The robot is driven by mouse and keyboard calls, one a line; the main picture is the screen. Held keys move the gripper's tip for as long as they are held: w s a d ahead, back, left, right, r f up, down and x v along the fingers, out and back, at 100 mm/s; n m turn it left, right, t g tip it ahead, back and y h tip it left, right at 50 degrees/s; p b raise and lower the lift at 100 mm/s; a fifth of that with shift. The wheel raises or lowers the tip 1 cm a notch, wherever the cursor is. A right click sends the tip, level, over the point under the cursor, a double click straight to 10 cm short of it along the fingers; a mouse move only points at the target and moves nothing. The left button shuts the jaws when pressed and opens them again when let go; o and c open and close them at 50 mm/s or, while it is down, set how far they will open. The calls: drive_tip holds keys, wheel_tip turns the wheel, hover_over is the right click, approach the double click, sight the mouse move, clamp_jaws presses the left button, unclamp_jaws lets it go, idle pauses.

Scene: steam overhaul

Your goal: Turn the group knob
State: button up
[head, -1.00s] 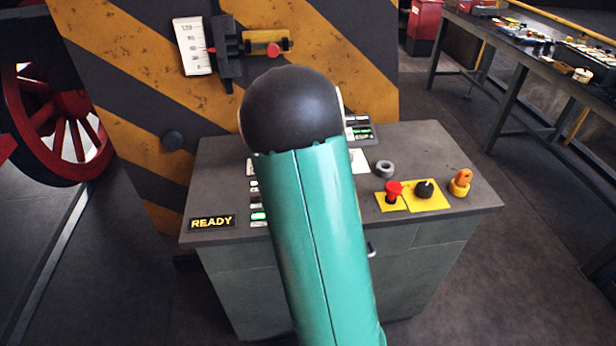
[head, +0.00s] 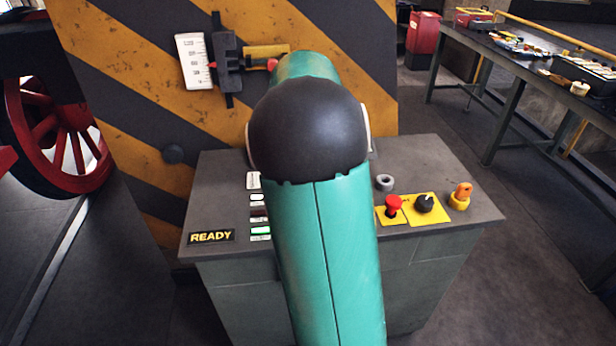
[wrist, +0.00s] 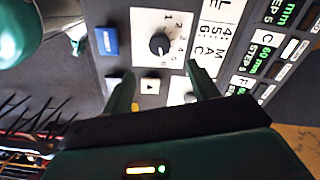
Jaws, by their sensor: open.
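A black round knob (wrist: 159,43) with a pale pointer mark sits on a white numbered dial plate (wrist: 146,22) in the wrist view. This looks like the group knob. My gripper (wrist: 160,70) is open, with one green finger to the lower left of the knob and the other to its lower right. No contact between fingers and knob shows. In the head view my arm hides the knob and the gripper.
Beside the dial are a blue button (wrist: 106,41), an arrow button (wrist: 150,86) and lit displays (wrist: 284,15). On the grey console (head: 440,160) stand a red mushroom button (head: 393,204), another black knob (head: 424,203) and an orange switch (head: 461,196).

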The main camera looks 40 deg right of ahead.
drive_tip(key=shift+r, duration=1.5)
drive_tip(key=s+a+r+n+t, duration=0.1)
drive_tip(key=s+a+r+n, duration=0.3)
drive_tip(key=a, duration=0.5)
drive_tip(key=s+a+r+n+t, duration=0.1)
drive_tip(key=s+a+n+t, duration=0.1)
drive_tip(key=a+n, duration=0.5)
drive_tip(key=s+a+f+n+t, duration=0.1)
drive_tip(key=s+a+n, duration=0.4)
drive_tip(key=a, duration=0.2)
drive_tip(key=s+a+f+n+t, duration=0.1)
drive_tip(key=s+a+n, duration=0.4)
drive_tip(key=a, duration=0.3)
drive_tip(key=shift+s+t, duration=0.3)
drive_tip(key=shift+s, duration=0.05)
